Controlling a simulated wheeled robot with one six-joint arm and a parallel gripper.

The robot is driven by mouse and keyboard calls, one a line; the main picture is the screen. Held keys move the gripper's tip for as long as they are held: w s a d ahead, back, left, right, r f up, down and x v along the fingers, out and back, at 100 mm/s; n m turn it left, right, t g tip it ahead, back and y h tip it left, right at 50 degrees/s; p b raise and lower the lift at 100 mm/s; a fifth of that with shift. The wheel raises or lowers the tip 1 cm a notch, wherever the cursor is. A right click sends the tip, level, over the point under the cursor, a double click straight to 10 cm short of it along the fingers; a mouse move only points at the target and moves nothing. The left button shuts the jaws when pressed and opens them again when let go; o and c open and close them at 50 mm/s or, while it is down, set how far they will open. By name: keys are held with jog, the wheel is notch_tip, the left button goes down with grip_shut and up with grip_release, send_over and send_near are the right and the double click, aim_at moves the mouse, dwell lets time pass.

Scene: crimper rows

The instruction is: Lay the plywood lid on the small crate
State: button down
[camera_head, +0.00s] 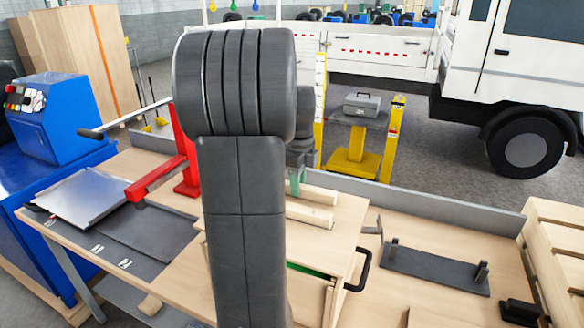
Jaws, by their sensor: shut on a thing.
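The plywood lid (330,238) is a pale board with light wooden battens on top, right of my dark arm in the head view. My gripper (295,186) shows only in part behind my arm. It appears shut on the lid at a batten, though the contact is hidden. The small crate (307,293) is a pale wooden box under the lid, with a black handle (363,270) on its right side. A green strip shows between the lid's front edge and the crate's front wall. My arm hides the left of both; I cannot tell whether they touch.
The workbench holds a red clamp-like tool (160,180), a metal sheet (90,195) on a dark mat at left, and a dark plate with two posts (435,270) at right. A slatted wooden crate (560,250) stands at the right edge. A grey rail runs along the back.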

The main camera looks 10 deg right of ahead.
jog(key=shift+w+f, duration=0.15)
jog(key=shift+w, duration=0.15)
jog(key=shift+s+f+b, duration=0.15)
jog(key=shift+f+b, duration=0.4)
jog(key=shift+b, duration=0.25)
jog(key=shift+f+b, duration=1.1)
jog(key=shift+f, duration=0.05)
jog(key=shift+f, duration=0.5)
jog(key=c, duration=1.2)
grip_release()
jog(key=shift+o, duration=0.2)
notch_tip(320, 180, up, 14)
jog(key=shift+f, duration=0.1)
jog(key=shift+f, duration=0.1)
